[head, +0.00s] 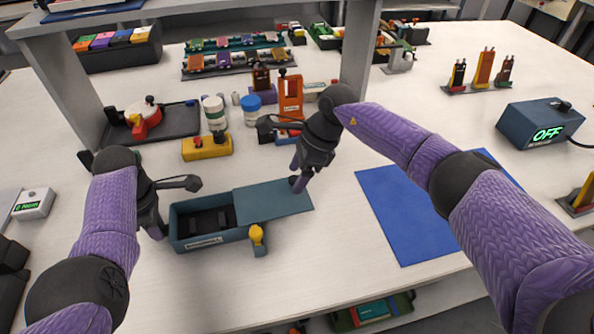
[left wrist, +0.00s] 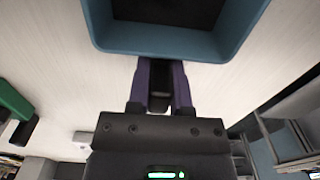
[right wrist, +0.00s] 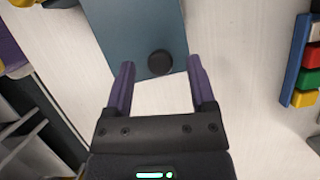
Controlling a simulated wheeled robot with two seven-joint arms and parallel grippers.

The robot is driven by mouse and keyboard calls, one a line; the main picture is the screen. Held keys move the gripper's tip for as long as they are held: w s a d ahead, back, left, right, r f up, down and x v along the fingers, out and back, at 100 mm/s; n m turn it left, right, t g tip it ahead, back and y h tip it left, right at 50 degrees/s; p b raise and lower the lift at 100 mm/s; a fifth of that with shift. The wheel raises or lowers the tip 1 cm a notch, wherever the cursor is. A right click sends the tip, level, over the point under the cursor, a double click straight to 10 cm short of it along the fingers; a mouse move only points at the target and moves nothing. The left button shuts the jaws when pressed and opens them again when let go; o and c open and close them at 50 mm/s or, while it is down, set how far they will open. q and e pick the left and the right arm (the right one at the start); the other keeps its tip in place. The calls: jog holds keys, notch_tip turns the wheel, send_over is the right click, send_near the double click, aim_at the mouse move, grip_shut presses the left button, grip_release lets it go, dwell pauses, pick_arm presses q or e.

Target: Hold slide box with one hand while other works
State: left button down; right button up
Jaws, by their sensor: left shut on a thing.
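The teal slide box (head: 183,243) stands on the white table, its left part uncovered and its dark inside showing. Its teal lid (head: 272,201) extends to the right; it also shows in the right wrist view (right wrist: 135,35). My left gripper (head: 158,232) is at the box's left end, shut on the box; its fingers meet the blue wall in the left wrist view (left wrist: 165,42). My right gripper (head: 299,184) is open at the lid's right end. A dark round knob (right wrist: 160,62) on the lid lies ahead of its spread fingers, centred between them.
A blue mat (head: 405,215) lies to the right. Behind the box are a yellow block (head: 207,148), white jars (head: 214,112) and an orange stand (head: 290,97). A grey shelf post (head: 360,50) rises behind my right arm.

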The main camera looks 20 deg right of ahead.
jog(key=v, duration=1.2)
